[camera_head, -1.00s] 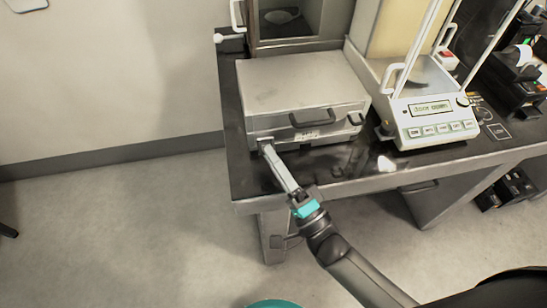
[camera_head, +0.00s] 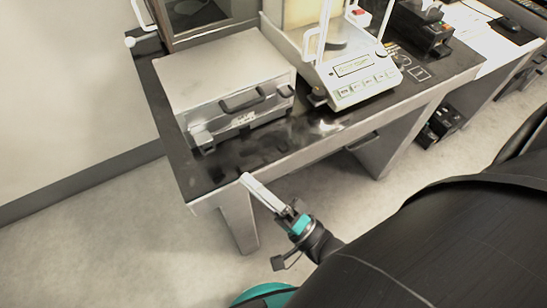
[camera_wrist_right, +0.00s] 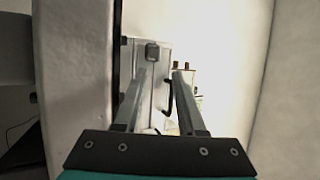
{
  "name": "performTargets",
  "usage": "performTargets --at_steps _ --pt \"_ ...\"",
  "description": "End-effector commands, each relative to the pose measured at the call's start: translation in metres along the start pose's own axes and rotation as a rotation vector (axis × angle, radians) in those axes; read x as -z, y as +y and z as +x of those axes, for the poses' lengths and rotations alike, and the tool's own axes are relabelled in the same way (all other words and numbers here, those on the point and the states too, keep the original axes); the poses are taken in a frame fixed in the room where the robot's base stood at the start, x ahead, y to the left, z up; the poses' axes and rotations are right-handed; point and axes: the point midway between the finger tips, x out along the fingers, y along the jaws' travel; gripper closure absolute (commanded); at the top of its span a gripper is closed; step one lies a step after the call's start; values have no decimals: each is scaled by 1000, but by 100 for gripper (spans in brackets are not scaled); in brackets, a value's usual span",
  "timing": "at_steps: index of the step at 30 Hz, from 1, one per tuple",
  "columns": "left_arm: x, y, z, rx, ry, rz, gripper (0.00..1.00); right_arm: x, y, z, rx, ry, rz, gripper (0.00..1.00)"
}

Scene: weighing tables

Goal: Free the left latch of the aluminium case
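The aluminium case (camera_head: 215,65) lies flat on the dark table, its lid down, with a dark handle (camera_head: 242,101) on its front. The left latch (camera_head: 201,135) is at the left end of the case front; it is too small here to tell whether it is fastened. My right gripper (camera_head: 246,179) is near the table's front edge, apart from the case. The right wrist view shows its two fingers (camera_wrist_right: 164,75) open with nothing between them, and the case front and a latch (camera_wrist_right: 152,52) beyond them. My left gripper is not in view.
A balance (camera_head: 350,80) with lit buttons stands right of the case, close to it. A glass-fronted cabinet (camera_head: 192,15) stands behind the case.

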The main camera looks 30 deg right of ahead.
Motion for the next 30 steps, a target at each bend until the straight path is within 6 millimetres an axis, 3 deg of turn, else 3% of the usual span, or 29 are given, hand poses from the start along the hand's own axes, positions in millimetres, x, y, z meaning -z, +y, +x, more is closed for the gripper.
performTargets --at_steps 3,10,30 --pt "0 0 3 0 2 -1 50 0 2 -26 -4 0 0 61" --pt "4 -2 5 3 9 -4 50 0 1 -52 -2 0 0 61" --pt "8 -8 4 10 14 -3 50 0 2 -55 -10 0 -9 61"
